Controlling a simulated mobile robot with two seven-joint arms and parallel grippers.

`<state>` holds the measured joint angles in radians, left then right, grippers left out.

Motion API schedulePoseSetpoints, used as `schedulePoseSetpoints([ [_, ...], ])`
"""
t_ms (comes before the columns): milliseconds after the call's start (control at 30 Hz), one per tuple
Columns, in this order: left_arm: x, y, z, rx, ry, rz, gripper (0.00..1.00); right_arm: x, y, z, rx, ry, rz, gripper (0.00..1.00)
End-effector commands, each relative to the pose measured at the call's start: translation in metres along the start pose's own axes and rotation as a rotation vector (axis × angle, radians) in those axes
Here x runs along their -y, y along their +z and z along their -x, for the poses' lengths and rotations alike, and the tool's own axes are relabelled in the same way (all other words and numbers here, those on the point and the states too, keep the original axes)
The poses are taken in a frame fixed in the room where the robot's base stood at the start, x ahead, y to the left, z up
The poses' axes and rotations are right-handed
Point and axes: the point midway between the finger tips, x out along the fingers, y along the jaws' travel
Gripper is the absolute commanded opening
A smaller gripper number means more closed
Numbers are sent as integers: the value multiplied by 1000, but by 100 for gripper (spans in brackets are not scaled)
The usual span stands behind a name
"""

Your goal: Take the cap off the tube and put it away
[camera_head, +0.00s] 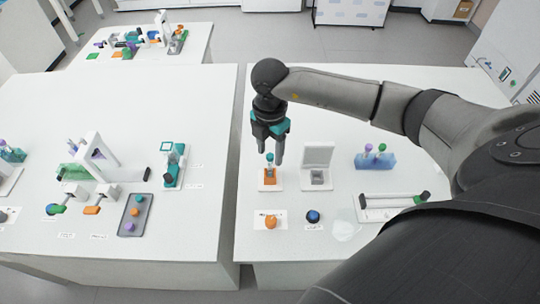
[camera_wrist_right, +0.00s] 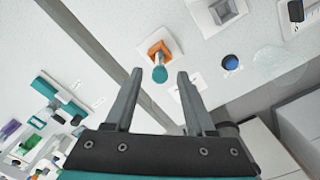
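A tube with a teal cap (camera_head: 269,157) stands upright in an orange holder (camera_head: 270,180) on a small white plate. In the right wrist view the teal cap (camera_wrist_right: 160,74) shows between the fingertips and looks farther off than they are, with the orange holder (camera_wrist_right: 152,49) behind it. My right gripper (camera_head: 270,155) points down over the tube. Its fingers are open and empty, and it also shows open in the wrist view (camera_wrist_right: 159,72). I cannot tell whether the fingertips reach down to the cap's height. My left gripper is not in view.
Right of the tube stands a grey box with a raised lid (camera_head: 318,176). A blue rack (camera_head: 375,162) holds capped tubes. A gap separates the left table (camera_head: 200,225).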

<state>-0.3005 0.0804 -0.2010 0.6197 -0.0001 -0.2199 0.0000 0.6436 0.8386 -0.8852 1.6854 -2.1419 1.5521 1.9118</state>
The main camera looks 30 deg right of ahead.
Motion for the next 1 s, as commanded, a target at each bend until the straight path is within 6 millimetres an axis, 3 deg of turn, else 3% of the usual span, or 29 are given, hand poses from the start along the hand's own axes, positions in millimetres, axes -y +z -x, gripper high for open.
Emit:
schedulePoseSetpoints([
  [67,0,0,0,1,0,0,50,0,0,0,0,0,0,44],
  [467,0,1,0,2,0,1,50,0,0,1,0,1,-1,0],
  [1000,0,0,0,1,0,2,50,0,0,1,0,1,-1,0],
])
